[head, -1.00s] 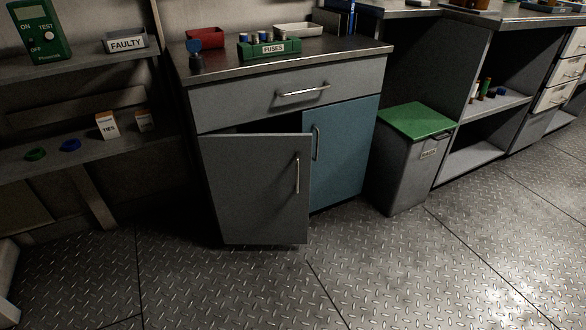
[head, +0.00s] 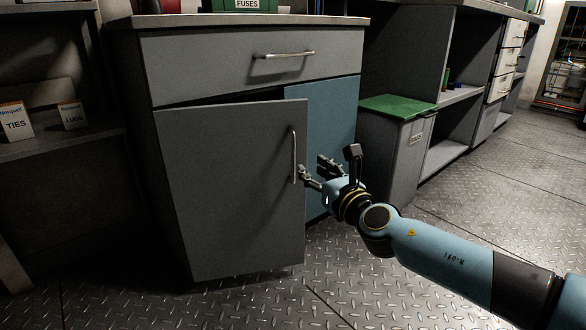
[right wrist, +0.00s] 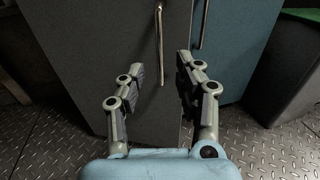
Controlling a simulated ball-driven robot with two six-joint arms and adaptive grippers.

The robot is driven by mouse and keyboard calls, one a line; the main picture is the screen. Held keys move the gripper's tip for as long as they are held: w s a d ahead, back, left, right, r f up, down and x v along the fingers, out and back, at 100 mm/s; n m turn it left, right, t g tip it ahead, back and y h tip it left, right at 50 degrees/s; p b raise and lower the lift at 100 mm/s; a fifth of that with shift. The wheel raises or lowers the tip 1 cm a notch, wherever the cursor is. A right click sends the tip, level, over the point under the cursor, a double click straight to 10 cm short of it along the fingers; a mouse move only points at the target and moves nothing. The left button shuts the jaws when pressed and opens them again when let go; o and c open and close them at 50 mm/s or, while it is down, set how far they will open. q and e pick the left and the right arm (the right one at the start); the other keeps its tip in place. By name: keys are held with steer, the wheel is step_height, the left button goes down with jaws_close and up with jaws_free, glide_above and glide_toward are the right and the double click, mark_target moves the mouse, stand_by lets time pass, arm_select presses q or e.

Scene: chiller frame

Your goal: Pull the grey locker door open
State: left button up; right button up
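The grey locker door (head: 235,195) stands ajar at the lower left of the cabinet, with a dark gap along its top. Its vertical metal handle (head: 294,156) is near the door's right edge. My right gripper (head: 313,167) is just right of this handle, with its fingers spread and nothing held. In the right wrist view, the grey door (right wrist: 120,50) fills the upper middle, and its handle (right wrist: 160,45) lies ahead between the open fingers (right wrist: 158,82). I cannot tell whether a fingertip touches the handle. My left gripper is not in view.
A blue door (head: 322,110) is right of the grey door, with a drawer (head: 210,65) above both. A grey bin with a green lid (head: 398,106) stands to the right. Shelving (head: 70,155) holds small boxes at left. The metal floor (head: 480,200) is clear in front.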

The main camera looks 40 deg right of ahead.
mark_target(294, 153)
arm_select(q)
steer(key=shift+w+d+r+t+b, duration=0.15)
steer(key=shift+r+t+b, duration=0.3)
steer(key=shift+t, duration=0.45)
arm_select(e)
steer(key=w, duration=0.3)
steer(key=w+d, duration=0.1)
steer(key=w, duration=0.6)
steer(key=shift+w+d, duration=0.2)
steer(key=shift+d, duration=0.15)
steer(key=shift+c, duration=0.4)
jaws_close()
